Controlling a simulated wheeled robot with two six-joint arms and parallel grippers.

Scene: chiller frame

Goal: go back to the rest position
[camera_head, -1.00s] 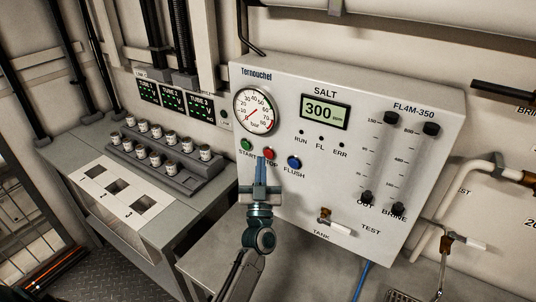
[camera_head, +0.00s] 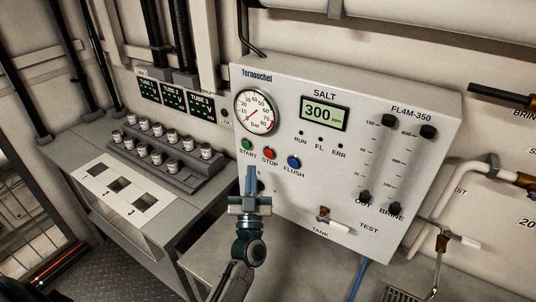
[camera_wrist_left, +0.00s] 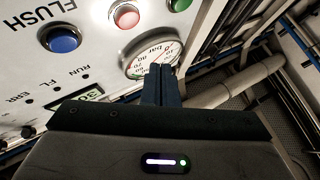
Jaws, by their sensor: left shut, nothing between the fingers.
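My left gripper (camera_head: 250,180) is shut and empty, its fingers pointing up in front of the lower left part of the white control panel (camera_head: 345,165). It is below the green START button (camera_head: 247,144), the red STOP button (camera_head: 270,154) and the blue FLUSH button (camera_head: 293,162), apart from them in the picture. In the left wrist view the shut fingers (camera_wrist_left: 161,85) overlap the edge of the round gauge (camera_wrist_left: 150,58), with the red button (camera_wrist_left: 125,17) and blue button (camera_wrist_left: 62,40) beyond. My right gripper is not in view.
The display (camera_head: 323,113) reads 300. A bench (camera_head: 185,208) at the left carries a rack of several small jars (camera_head: 172,143). A test valve (camera_head: 328,216) sticks out low on the panel. Pipes and a tap (camera_head: 442,243) stand at the right.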

